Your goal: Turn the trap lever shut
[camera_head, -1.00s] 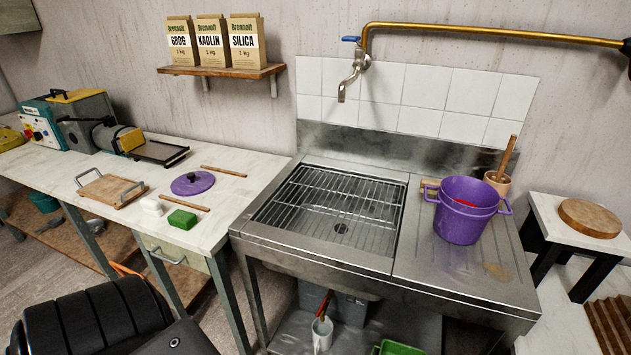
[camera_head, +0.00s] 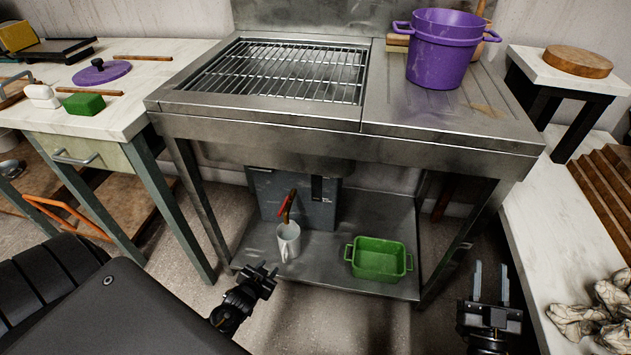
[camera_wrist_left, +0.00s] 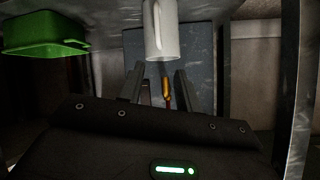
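A grey box (camera_head: 322,205), which looks like the trap, stands on the shelf under the sink. A thin red and brown handle (camera_head: 286,207) rises in front of it, just above a white mug (camera_head: 289,242). I cannot tell whether this is the trap lever or a tool in the mug. In the left wrist view, turned upside down, the handle's orange-red part (camera_wrist_left: 167,92) shows between the fingers, beyond the mug (camera_wrist_left: 161,30). My left gripper (camera_head: 267,278) is open and empty, short of the mug. My right gripper (camera_head: 490,283) is open and empty at lower right.
A green basin (camera_head: 379,259) sits on the lower shelf (camera_head: 334,264), right of the mug. The steel sink's front edge (camera_head: 330,143) overhangs the shelf, with legs on both sides. A purple pot (camera_head: 441,50) stands on the drainboard. A drawer table (camera_head: 87,151) is at left.

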